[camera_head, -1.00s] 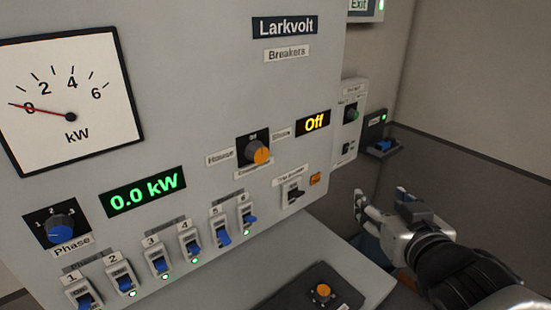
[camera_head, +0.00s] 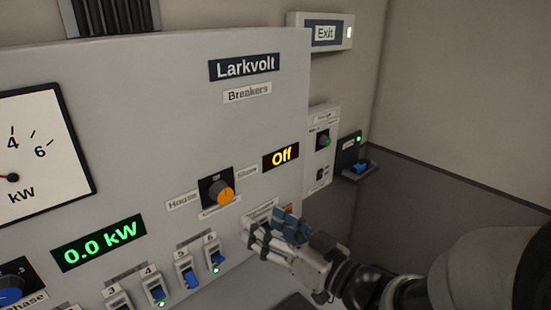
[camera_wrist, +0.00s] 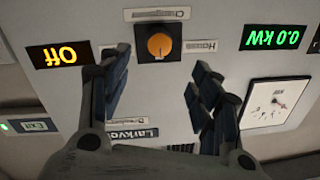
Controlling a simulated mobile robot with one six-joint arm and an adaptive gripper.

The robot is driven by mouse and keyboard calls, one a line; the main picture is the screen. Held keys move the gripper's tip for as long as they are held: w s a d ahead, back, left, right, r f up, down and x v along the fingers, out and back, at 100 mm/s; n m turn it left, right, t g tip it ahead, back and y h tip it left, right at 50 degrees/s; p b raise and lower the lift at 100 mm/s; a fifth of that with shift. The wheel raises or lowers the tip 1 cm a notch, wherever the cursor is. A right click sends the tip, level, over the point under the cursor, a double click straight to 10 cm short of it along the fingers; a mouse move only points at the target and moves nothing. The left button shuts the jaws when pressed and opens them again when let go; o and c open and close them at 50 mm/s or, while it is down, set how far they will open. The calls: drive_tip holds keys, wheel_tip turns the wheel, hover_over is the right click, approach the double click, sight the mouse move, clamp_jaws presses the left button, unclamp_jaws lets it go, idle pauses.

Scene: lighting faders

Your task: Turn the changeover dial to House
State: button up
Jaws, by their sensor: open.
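The changeover dial (camera_head: 221,193) is an orange knob on a dark square plate on the grey Larkvolt panel (camera_head: 150,120). The House label (camera_head: 182,202) is at its left, another label (camera_head: 246,172) at its right. The display (camera_head: 281,156) above right reads "Off". My gripper (camera_head: 264,224) is open and empty, below and right of the dial, covering part of the lower panel. In the upside-down wrist view, the dial (camera_wrist: 160,45) lies ahead between my spread fingers (camera_wrist: 158,68), apart from them. The House label (camera_wrist: 200,46) shows there too.
Breaker switches (camera_head: 186,274) with blue levers line the lower panel. A kW meter (camera_head: 40,150) and the green "0.0 kW" display (camera_head: 98,242) are at left. A small control box (camera_head: 322,150) and an Exit sign (camera_head: 325,33) are at right.

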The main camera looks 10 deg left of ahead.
sight(227, 198)
drive_tip(key=p+x, duration=0.1)
drive_tip(key=x, duration=1.2)
drive_tip(key=shift+f, duration=0.1)
drive_tip(key=c, duration=1.1)
